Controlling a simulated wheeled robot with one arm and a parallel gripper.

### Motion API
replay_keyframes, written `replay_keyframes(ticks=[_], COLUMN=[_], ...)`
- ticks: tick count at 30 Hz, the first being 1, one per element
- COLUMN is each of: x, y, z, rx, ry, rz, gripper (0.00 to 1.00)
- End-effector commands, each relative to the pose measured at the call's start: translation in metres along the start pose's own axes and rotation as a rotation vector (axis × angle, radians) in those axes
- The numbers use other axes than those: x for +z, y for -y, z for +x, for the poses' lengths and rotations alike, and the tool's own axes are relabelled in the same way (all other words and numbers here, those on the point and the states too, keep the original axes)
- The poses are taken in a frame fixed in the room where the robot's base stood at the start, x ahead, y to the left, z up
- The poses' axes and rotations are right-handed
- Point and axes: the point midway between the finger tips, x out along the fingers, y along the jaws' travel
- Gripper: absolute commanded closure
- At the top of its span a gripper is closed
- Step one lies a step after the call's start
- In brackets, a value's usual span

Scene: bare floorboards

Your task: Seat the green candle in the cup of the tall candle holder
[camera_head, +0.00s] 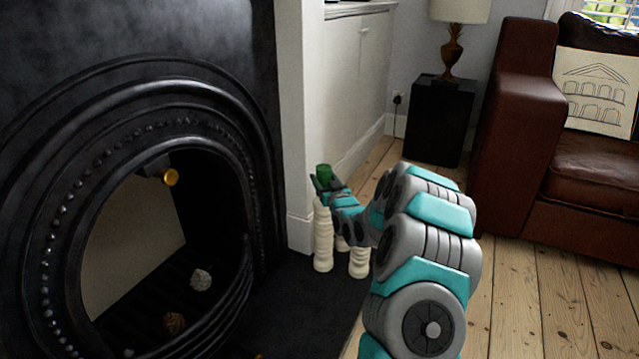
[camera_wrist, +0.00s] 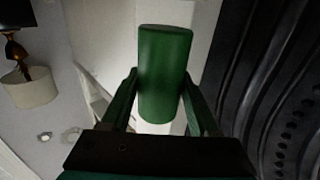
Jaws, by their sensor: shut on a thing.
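The green candle (camera_head: 323,172) is upright in my gripper (camera_head: 323,185), whose two fingers close on its sides. The wrist view shows the candle (camera_wrist: 163,70) between both fingers (camera_wrist: 160,88). The tall candle holder (camera_head: 322,238), cream with a ribbed stem, stands upright on the dark hearth. Its top is right below my gripper in the head view. My gripper hides its cup, so I cannot tell whether the candle touches it. A shorter cream holder (camera_head: 359,263) stands to its right, and another (camera_head: 342,244) is partly hidden behind.
The black fireplace (camera_head: 130,110) stands close on the left, and a white wall edge (camera_head: 298,130) is right behind the holders. A black side table (camera_head: 438,120) with a lamp and a brown leather sofa (camera_head: 520,110) are farther right. The floorboards (camera_head: 540,290) there are clear.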

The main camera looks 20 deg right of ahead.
Motion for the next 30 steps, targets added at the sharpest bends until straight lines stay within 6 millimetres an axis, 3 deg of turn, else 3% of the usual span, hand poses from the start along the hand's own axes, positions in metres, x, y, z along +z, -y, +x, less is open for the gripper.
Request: replay_keyframes(ticks=[6, 18, 19, 27, 30], x=[0.031, 0.035, 0.035, 0.034, 0.035], y=[-0.007, -0.007, -0.007, -0.007, -0.007], z=[-0.006, -0.007, -0.007, -0.007, -0.007], rx=[0.002, 0.001, 0.001, 0.001, 0.001], ry=[0.003, 0.000, 0.000, 0.001, 0.001], rz=[0.001, 0.000, 0.000, 0.000, 0.000], gripper=[1.00, 1.00, 0.38, 0.09, 0.09])
